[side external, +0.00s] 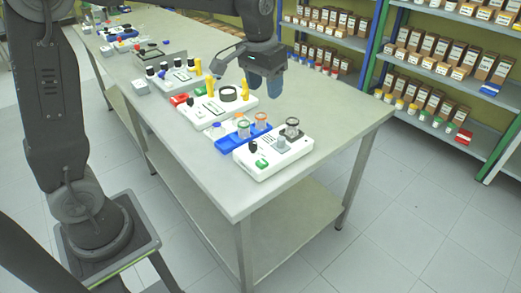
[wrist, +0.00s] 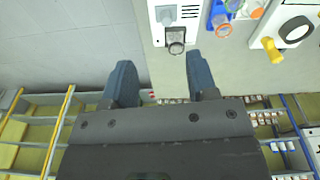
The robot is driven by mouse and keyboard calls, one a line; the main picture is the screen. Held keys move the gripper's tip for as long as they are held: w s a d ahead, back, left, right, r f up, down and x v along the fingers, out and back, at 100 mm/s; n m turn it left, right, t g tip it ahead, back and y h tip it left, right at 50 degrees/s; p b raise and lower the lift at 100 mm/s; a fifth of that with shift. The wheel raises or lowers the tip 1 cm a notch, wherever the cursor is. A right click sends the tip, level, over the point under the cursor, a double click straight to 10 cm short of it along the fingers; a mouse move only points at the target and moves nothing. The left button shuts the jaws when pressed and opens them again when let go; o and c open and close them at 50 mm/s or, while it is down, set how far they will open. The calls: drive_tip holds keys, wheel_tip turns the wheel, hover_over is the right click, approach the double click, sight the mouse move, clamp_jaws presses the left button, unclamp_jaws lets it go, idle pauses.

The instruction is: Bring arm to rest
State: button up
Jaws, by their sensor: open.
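My gripper (side external: 264,84) hangs above the far side of the bench, pointing down, with blue fingers. The wrist view shows it (wrist: 162,82) with its two fingers spread wide apart and nothing between them. In the side view it is apart from the white devices on the bench.
The metal bench (side external: 335,118) carries a white device with a dark-ringed glass vessel (side external: 273,149), a blue rack (side external: 241,134) with vessels, and another white device with yellow parts (side external: 214,107). Shelves of boxes (side external: 440,60) stand behind. The bench's right end is clear.

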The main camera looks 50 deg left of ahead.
drive_tip(key=s+d+m+t, duration=0.1)
drive_tip(key=s+t, duration=0.3)
drive_tip(key=s, duration=1.7)
drive_tip(key=shift+s+d, duration=0.4)
drive_tip(key=shift+d, duration=0.15)
idle(1.5)
